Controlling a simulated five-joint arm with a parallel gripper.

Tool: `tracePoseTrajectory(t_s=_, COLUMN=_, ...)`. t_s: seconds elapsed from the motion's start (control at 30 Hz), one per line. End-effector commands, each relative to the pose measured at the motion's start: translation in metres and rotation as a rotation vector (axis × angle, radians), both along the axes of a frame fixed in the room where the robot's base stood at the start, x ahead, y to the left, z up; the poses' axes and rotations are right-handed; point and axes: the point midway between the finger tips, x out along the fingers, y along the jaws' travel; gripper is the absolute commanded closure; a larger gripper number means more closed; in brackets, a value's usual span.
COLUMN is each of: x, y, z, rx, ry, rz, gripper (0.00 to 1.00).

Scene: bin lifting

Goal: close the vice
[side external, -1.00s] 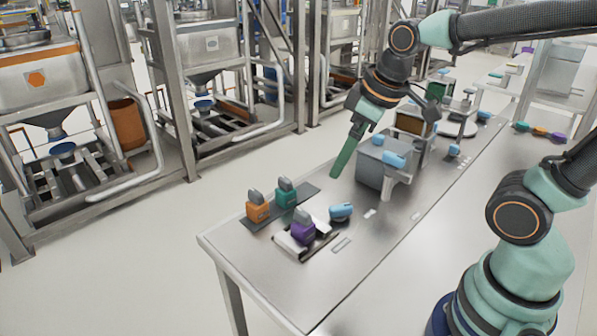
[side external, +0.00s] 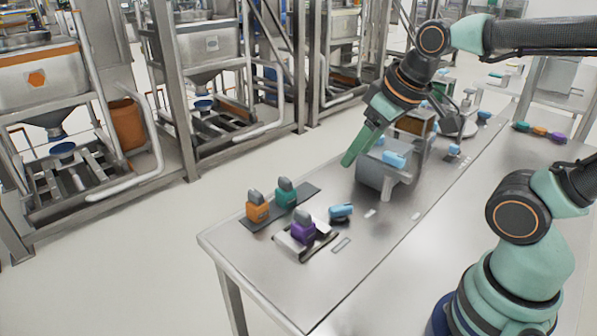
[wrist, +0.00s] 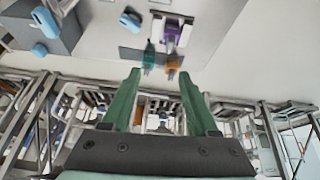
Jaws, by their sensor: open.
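I cannot tell for certain which fixture is the vice. A low metal fixture (side external: 285,240) near the table's front left end holds a purple block (side external: 303,229), and a blue handle (side external: 341,211) lies at its right side. In the wrist view the purple block (wrist: 172,28) and blue handle (wrist: 130,19) are near the top. A grey box-like fixture (side external: 372,178) with a blue handle (side external: 395,159) stands farther back. My gripper (side external: 347,163) hangs in the air beside this grey fixture, apart from the purple block. Its green fingers (wrist: 160,73) are spread with nothing between them.
An orange block (side external: 257,210) and a teal block (side external: 286,194) stand on a dark strip (side external: 308,190) behind the purple block. More fixtures crowd the table farther back. Bare metal tabletop (side external: 270,268) lies at the front.

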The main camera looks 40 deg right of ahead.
Motion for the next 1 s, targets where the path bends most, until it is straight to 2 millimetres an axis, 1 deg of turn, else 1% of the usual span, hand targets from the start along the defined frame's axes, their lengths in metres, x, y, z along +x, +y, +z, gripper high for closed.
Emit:
tracePoseTrajectory(t_s=0.17, x=0.023, y=-0.015, z=-0.009, rx=-0.094, ry=0.109, rz=0.178, gripper=0.4)
tracePoseTrajectory(t_s=0.27, x=0.038, y=-0.026, z=-0.018, rx=-0.143, ry=0.176, rz=0.306, gripper=0.4)
tracePoseTrajectory(t_s=0.47, x=0.066, y=-0.05, z=-0.046, rx=-0.205, ry=0.301, rz=0.576, gripper=0.4)
tracePoseTrajectory(t_s=0.6, x=0.082, y=-0.067, z=-0.07, rx=-0.221, ry=0.369, rz=0.756, gripper=0.4)
tracePoseTrajectory(t_s=0.7, x=0.089, y=-0.076, z=-0.085, rx=-0.222, ry=0.402, rz=0.857, gripper=0.4)
tracePoseTrajectory(t_s=0.8, x=0.093, y=-0.082, z=-0.096, rx=-0.221, ry=0.42, rz=0.924, gripper=0.4)
tracePoseTrajectory(t_s=1.0, x=0.095, y=-0.085, z=-0.107, rx=-0.221, ry=0.429, rz=0.969, gripper=0.4)
